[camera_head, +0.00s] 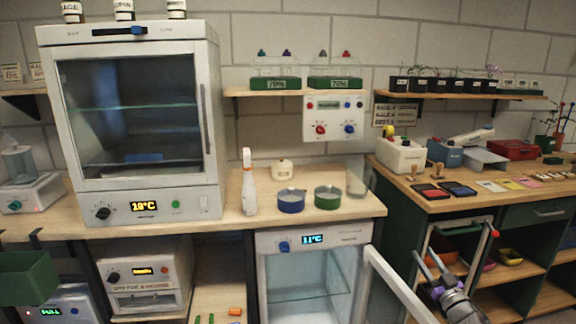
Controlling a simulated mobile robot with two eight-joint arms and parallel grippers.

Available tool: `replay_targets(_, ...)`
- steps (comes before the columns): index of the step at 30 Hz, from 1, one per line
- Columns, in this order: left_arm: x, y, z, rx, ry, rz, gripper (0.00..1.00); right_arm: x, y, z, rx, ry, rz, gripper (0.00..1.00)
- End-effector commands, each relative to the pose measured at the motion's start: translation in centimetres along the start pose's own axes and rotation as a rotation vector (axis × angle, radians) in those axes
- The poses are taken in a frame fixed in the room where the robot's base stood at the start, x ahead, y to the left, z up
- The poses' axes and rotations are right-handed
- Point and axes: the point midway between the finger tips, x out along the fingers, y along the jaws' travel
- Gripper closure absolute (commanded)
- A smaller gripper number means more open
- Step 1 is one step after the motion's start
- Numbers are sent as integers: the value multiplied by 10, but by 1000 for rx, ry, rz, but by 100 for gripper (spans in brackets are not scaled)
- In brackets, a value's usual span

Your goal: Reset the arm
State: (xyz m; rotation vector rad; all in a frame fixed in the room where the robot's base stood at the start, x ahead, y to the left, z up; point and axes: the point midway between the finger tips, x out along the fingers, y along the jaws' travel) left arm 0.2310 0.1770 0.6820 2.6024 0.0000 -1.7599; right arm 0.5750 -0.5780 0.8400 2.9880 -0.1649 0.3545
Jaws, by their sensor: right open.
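My right gripper (431,264) is at the lower right, with its arm coming up from the bottom edge. Its two fingers point up and to the left and stand apart, with nothing between them. It shows to the right of the open glass door (398,288) of the small cooler (313,238), in front of the shelves under the right bench. I cannot make out my left gripper.
The cooler's door swings out close to my right arm. A rail with a red end (494,233) stands just right of the gripper. The right bench (440,203) holds stamps and ink pads. A glass-fronted cabinet (205,195) stands on the left bench; a green bin (27,280) is lower left.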

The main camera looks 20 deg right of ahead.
Motion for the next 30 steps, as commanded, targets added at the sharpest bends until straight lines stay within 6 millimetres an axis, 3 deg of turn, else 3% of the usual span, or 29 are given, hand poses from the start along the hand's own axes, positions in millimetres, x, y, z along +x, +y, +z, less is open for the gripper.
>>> replay_targets(1, 0, 0, 0, 0, 0, 0, 50, 6, -21, -14, 7, -27, 46, 55)
replay_targets(5, 0, 0, 0, 0, 0, 0, 50, 3, -62, -33, 21, -139, 167, 55)
replay_targets(8, 0, 0, 0, 0, 0, 0, 50, -14, -98, -38, 36, -258, 233, 55)
replay_targets(11, 0, 0, 0, 0, 0, 0, 50, -44, -136, -38, 51, -400, 271, 55)
replay_targets(17, 0, 0, 0, 0, 0, 0, 50, -140, -222, -21, 74, -739, 247, 55)
replay_targets(21, 0, 0, 0, 0, 0, 0, 50, -225, -280, -5, 77, -985, 152, 55)
replay_targets(30, 0, 0, 0, 0, 0, 0, 50, -377, -359, 16, 56, -1352, -113, 55)
